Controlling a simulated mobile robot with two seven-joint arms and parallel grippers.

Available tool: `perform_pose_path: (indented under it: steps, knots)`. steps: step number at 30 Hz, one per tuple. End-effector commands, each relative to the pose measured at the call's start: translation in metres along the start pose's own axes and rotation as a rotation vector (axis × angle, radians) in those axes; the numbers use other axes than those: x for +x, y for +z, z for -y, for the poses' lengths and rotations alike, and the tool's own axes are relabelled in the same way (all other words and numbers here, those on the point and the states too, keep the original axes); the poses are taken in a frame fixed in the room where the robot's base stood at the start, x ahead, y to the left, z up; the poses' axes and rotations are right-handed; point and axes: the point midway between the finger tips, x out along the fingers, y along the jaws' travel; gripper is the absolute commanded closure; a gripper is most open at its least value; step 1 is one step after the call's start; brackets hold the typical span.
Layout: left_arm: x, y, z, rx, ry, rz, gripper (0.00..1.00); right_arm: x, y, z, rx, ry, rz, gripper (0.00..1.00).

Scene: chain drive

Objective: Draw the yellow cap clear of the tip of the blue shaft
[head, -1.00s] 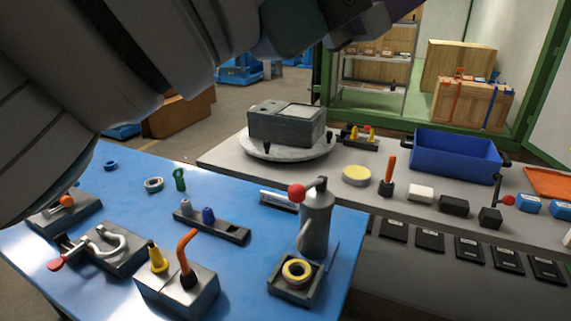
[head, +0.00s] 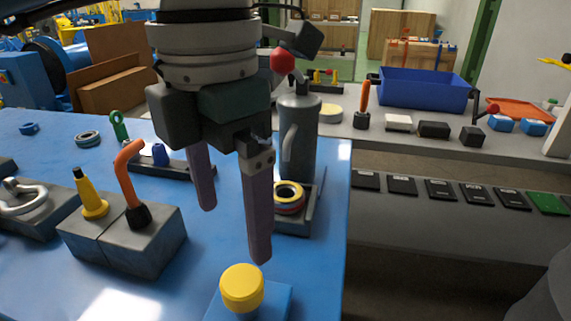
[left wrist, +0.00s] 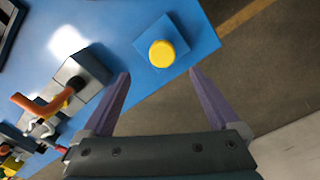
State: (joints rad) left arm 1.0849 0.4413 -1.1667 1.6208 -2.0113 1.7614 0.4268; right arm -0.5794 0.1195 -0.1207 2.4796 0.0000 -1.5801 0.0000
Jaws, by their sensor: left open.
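The yellow cap (head: 242,285) stands upright near the bottom edge of the head view, above a blue square base (head: 281,303). It also shows from above in the left wrist view (left wrist: 162,53), on the blue base (left wrist: 188,30). The blue shaft is mostly hidden under the cap; I cannot tell how much of it the cap covers. My left gripper (head: 234,233) is open and empty, fingers pointing down, above and apart from the cap. In the left wrist view the cap lies between the lines of the two fingers (left wrist: 160,73), beyond their tips. My right gripper is out of view.
A grey block (head: 125,235) with a yellow cone and an orange bent handle stands left of the cap. A grey canister (head: 298,140) and a tray with rings (head: 290,197) stand behind my left gripper. The blue table (head: 190,285) is clear between block and cap.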

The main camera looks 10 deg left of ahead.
Motion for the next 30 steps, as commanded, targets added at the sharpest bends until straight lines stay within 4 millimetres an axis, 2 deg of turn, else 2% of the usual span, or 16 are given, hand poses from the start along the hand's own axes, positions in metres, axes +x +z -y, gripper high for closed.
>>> perform_pose_path:
  steps: [9, 15, 19, 27, 30]
  knots:
    - [0.056, -0.001, 0.003, 0.002, -0.008, -0.004, 0.04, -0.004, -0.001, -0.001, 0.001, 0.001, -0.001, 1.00]
    - [0.082, 0.000, 0.003, 0.003, -0.007, -0.001, 0.04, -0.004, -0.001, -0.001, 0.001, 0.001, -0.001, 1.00]
    - [0.089, 0.000, 0.003, 0.003, -0.007, 0.000, 0.04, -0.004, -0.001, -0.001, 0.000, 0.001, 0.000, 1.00]
    - [0.090, 0.000, 0.003, 0.004, -0.007, 0.001, 0.04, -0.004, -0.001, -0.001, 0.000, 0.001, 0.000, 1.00]
    - [0.090, 0.000, 0.003, 0.004, -0.007, 0.001, 0.16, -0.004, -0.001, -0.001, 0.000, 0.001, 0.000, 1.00]
